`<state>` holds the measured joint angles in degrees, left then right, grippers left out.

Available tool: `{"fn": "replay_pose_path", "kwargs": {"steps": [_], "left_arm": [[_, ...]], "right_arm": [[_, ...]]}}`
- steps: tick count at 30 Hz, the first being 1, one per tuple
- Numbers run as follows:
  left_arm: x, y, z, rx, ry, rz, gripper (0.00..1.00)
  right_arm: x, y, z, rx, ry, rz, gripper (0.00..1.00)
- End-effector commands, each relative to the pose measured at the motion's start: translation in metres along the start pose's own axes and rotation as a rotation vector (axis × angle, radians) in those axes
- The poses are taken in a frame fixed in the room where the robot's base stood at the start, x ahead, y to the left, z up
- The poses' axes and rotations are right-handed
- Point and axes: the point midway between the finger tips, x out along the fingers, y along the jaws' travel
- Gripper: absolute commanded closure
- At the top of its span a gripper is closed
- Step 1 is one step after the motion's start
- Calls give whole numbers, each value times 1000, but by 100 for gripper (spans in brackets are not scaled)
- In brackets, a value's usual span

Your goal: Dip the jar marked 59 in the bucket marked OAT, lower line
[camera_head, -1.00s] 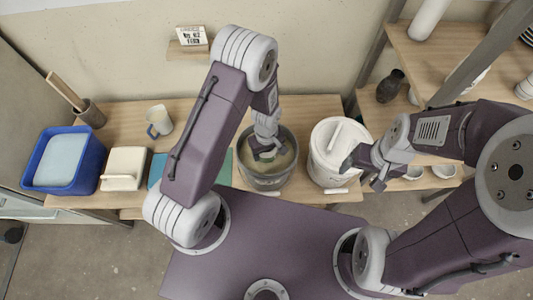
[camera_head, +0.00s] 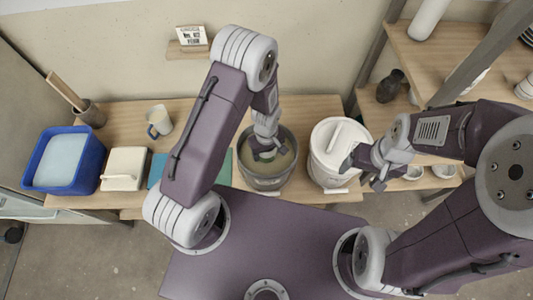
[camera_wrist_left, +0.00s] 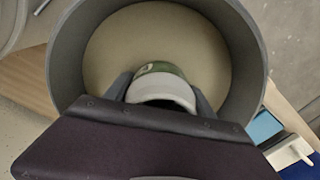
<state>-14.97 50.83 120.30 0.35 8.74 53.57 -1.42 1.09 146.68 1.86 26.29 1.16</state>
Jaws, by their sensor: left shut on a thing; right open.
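A grey bucket (camera_head: 265,182) of pale beige glaze stands at the table's front edge; I can read no mark on it. My left gripper (camera_head: 267,149) reaches down inside its rim, shut on a jar. In the left wrist view the jar (camera_wrist_left: 160,92) shows between the fingers, green at one end and pale grey nearer me, over the glaze (camera_wrist_left: 200,45). Its number is not readable. I cannot tell how deep it sits. My right gripper (camera_head: 378,180) is open and empty, just right of a white lidded bucket (camera_head: 328,170).
To the left are a blue tub (camera_head: 45,175), a white lidded box (camera_head: 123,165), a mug (camera_head: 159,122) and a pot with sticks (camera_head: 90,115). A small sign (camera_head: 190,38) is on the wall ledge. Shelves (camera_head: 430,60) with a dark vase (camera_head: 390,86) stand at right.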

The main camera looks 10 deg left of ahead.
Motion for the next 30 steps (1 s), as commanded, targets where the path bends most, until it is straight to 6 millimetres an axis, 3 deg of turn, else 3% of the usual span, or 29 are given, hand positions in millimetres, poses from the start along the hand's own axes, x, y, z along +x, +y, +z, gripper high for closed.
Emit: {"fn": "replay_pose_path", "kwargs": {"steps": [15,30], "left_arm": [[-56,0,0,0,1,1,95],[-56,0,0,0,0,0,95]], "right_arm": [[-50,-1,-5,0,0,0,16],[-48,-1,-5,0,0,0,16]]}}
